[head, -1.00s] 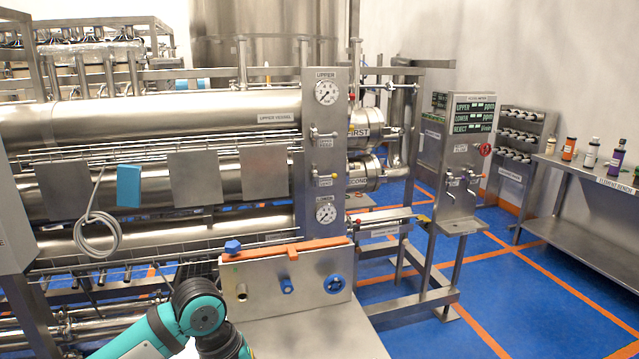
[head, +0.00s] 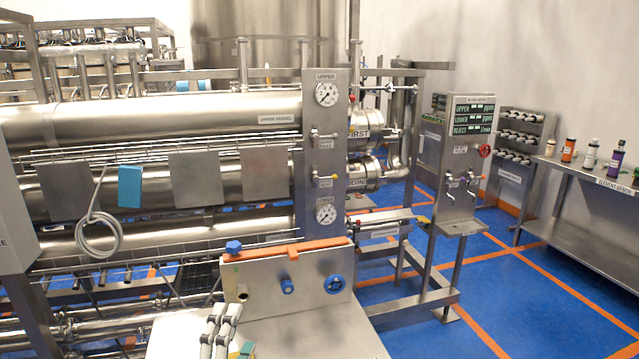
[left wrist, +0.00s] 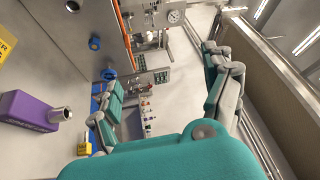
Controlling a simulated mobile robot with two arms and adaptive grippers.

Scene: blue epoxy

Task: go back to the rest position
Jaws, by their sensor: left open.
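My left gripper (head: 222,328) shows at the bottom of the head view, low over the front edge of the steel work surface (head: 310,335). Only its grey fingers and a bit of teal are in the picture. In the left wrist view both teal and grey fingers of the left gripper (left wrist: 165,75) stand wide apart with nothing between them. My right gripper is in neither view.
A steel panel box with an orange top bar (head: 285,275) stands just behind the gripper. Steel vessels (head: 180,120) fill the left. A purple object (left wrist: 28,112) and a yellow padlock (left wrist: 85,146) show beside the left finger. Blue floor (head: 500,290) is clear at right.

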